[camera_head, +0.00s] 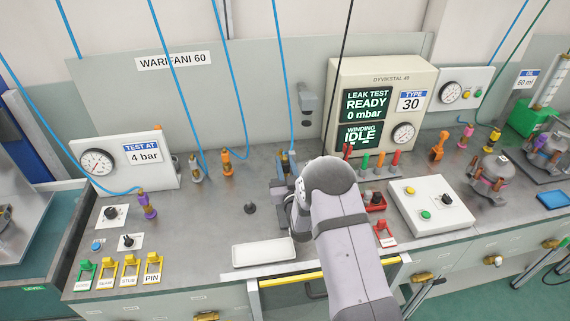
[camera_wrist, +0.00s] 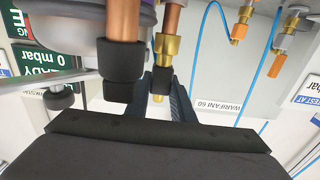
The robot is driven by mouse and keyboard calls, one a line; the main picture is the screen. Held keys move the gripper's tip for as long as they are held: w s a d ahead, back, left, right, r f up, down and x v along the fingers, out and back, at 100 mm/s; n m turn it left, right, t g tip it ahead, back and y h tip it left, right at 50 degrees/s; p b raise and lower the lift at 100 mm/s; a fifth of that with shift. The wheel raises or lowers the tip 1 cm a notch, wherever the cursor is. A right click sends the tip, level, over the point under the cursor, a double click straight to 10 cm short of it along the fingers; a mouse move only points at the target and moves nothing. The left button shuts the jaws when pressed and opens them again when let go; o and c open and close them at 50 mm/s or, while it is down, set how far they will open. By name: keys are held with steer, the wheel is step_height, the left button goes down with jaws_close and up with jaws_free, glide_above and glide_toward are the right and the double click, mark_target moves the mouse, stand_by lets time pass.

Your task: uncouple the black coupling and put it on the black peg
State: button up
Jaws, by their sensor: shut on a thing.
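My gripper (camera_wrist: 163,88) shows in the wrist view with its dark fingers on either side of a brass fitting (camera_wrist: 166,45), which meets a copper tube. The fitting's middle lies partly hidden between the fingers. In the head view my arm hides most of this spot. A short dark upright peg (camera_head: 250,208) stands on the bench left of my gripper; it may be the black peg.
A white tray (camera_head: 264,252) lies in front of the dark peg. The leak test cabinet (camera_head: 425,90) and a button box (camera_head: 432,205) are at right. Hoses hang from above.

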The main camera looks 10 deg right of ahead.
mark_target(285, 158)
jaws_close()
steer(key=shift+r, duration=0.45)
steer(key=shift+r+p, duration=1.15)
steer(key=shift+r, duration=0.7)
steer(key=shift+o, duration=0.9)
jaws_free()
jaws_close()
steer(key=s+a+f+n+y+b, duration=0.1)
steer(key=a+f+y+b, duration=0.15)
steer(key=a, duration=0.55)
steer(key=s+a+f+n+y+b, duration=0.15)
steer(key=a+b, duration=0.25)
steer(key=a, duration=0.5)
steer(key=shift+w+d+f+m+h, duration=0.1)
steer(key=shift+w+d+m+h, duration=0.25)
steer(key=shift+d+h, duration=0.35)
steer(key=shift+w+d+f+m+h, duration=0.15)
steer(key=shift+d+m+h, duration=0.35)
steer(key=shift+d+h, duration=0.2)
steer(key=shift+w+d+f+m+h, duration=0.1)
steer(key=shift+w+d+m+h, duration=0.25)
steer(key=shift+d+h, duration=0.35)
